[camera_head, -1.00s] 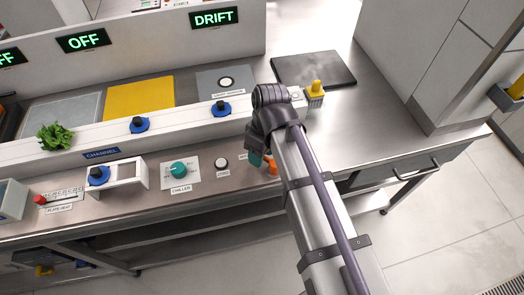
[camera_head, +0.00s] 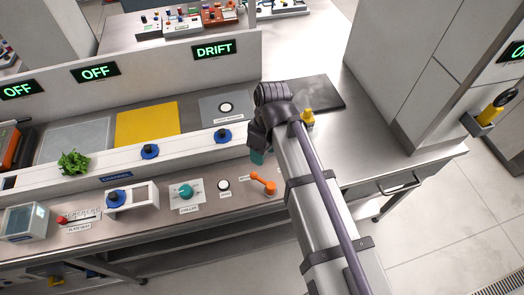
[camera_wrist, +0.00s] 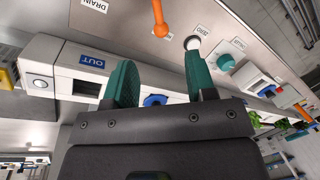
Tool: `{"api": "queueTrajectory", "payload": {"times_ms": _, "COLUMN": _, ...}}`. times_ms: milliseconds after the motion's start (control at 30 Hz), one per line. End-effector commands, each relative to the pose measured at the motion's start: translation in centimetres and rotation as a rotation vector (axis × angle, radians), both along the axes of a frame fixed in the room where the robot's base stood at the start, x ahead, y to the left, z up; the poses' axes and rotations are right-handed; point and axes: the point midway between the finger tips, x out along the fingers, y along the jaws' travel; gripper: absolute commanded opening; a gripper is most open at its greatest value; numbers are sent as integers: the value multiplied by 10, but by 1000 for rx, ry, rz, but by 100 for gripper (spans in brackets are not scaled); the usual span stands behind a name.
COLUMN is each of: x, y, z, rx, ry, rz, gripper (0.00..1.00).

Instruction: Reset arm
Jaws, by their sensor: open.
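My gripper (camera_wrist: 160,80) is open in the wrist view, with two green fingers spread apart and nothing between them. It is over the bench near the panel with the orange lever (camera_wrist: 160,20). In the head view my arm comes from the lower right, and only a bit of green fingertip (camera_head: 257,157) shows below the dark wrist. The orange lever also shows there (camera_head: 264,183), just below the fingertip. I cannot tell the exact gap between them.
A lettuce head (camera_head: 73,162) sits on the white rail at the left. Blue knobs (camera_head: 150,151), a teal knob (camera_head: 186,191) and a yellow-topped item (camera_head: 307,118) stand along the bench. A tall cabinet (camera_head: 415,75) is at the right. The steel top (camera_head: 375,140) before it is clear.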

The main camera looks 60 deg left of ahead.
Motion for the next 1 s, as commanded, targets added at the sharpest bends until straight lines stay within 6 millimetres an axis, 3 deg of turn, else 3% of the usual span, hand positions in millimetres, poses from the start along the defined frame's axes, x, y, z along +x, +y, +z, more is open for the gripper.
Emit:
{"api": "queueTrajectory", "payload": {"times_ms": 367, "x": 0, "y": 0, "z": -2, "rx": -2, "ry": -1, "rz": -13, "gripper": 51}}
{"api": "queueTrajectory", "payload": {"times_ms": 467, "x": 1, "y": -1, "z": -3, "rx": -9, "ry": -22, "rz": -123, "gripper": 51}}
{"api": "queueTrajectory", "payload": {"times_ms": 500, "x": 0, "y": -13, "z": -3, "rx": -13, "ry": -43, "rz": -205, "gripper": 51}}
{"api": "queueTrajectory", "payload": {"times_ms": 567, "x": 24, "y": -40, "z": -4, "rx": -18, "ry": -74, "rz": -374, "gripper": 51}}
{"api": "queueTrajectory", "payload": {"times_ms": 667, "x": 82, "y": -89, "z": -5, "rx": -25, "ry": -107, "rz": -624, "gripper": 51}}
{"api": "queueTrajectory", "payload": {"times_ms": 767, "x": 140, "y": -149, "z": -5, "rx": -34, "ry": -135, "rz": -877, "gripper": 51}}
{"api": "queueTrajectory", "payload": {"times_ms": 867, "x": 191, "y": -226, "z": -5, "rx": -46, "ry": -161, "rz": -1142, "gripper": 51}}
{"api": "queueTrajectory", "payload": {"times_ms": 900, "x": 209, "y": -261, "z": -6, "rx": -53, "ry": -170, "rz": -1250, "gripper": 51}}
{"api": "queueTrajectory", "payload": {"times_ms": 967, "x": 231, "y": -317, "z": -6, "rx": -64, "ry": -183, "rz": -1409, "gripper": 51}}
{"api": "queueTrajectory", "payload": {"times_ms": 1000, "x": 242, "y": -355, "z": -6, "rx": -73, "ry": -190, "rz": -1511, "gripper": 51}}
